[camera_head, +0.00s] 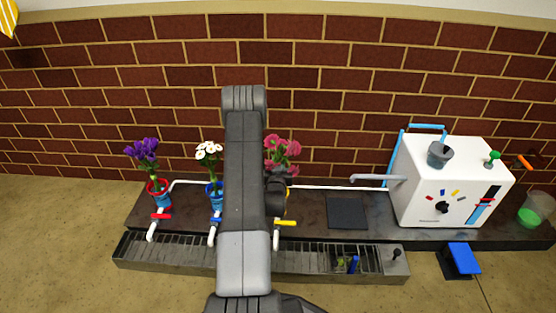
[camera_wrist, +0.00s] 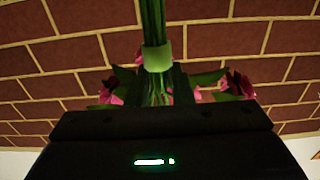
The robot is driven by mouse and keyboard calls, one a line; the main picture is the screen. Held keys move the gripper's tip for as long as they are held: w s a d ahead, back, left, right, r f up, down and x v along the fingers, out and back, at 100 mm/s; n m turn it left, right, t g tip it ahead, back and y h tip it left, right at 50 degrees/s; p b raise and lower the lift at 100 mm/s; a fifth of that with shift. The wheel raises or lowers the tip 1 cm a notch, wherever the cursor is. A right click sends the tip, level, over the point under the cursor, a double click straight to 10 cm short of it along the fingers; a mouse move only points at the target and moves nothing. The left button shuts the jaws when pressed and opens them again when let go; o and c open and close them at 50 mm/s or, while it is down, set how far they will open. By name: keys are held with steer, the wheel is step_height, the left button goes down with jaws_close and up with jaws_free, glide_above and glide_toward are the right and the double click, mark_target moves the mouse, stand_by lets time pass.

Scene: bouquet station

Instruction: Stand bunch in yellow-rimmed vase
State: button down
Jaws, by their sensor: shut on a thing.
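A bunch of pink flowers (camera_head: 283,148) with green leaves shows just right of my arm in the head view. In the wrist view, its green stems (camera_wrist: 152,22) run to the top edge, with a pale green band (camera_wrist: 157,59) round them and pink blooms (camera_wrist: 236,84) lower down. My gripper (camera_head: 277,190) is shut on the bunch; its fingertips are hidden. The yellow-rimmed vase is almost wholly hidden behind my arm and gripper, with only a yellow sliver (camera_head: 289,192) showing. I cannot tell whether the stem ends are inside it.
A red-rimmed vase (camera_head: 157,190) holds purple flowers, and a blue-rimmed vase (camera_head: 215,194) holds white ones. Taps with red (camera_head: 161,216), blue (camera_head: 216,219) and yellow (camera_head: 285,222) handles stand in front. A dark mat (camera_head: 347,212) lies bare, left of a white machine (camera_head: 440,190). A grated trough (camera_head: 180,255) runs along the front.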

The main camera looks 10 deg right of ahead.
steer(key=shift+f, duration=3.65)
steer(key=c, duration=1.2)
jaws_free()
steer(key=p+v, duration=0.3)
steer(key=v, duration=1.1)
steer(key=shift+w+p, duration=0.1)
steer(key=shift+p, duration=0.2)
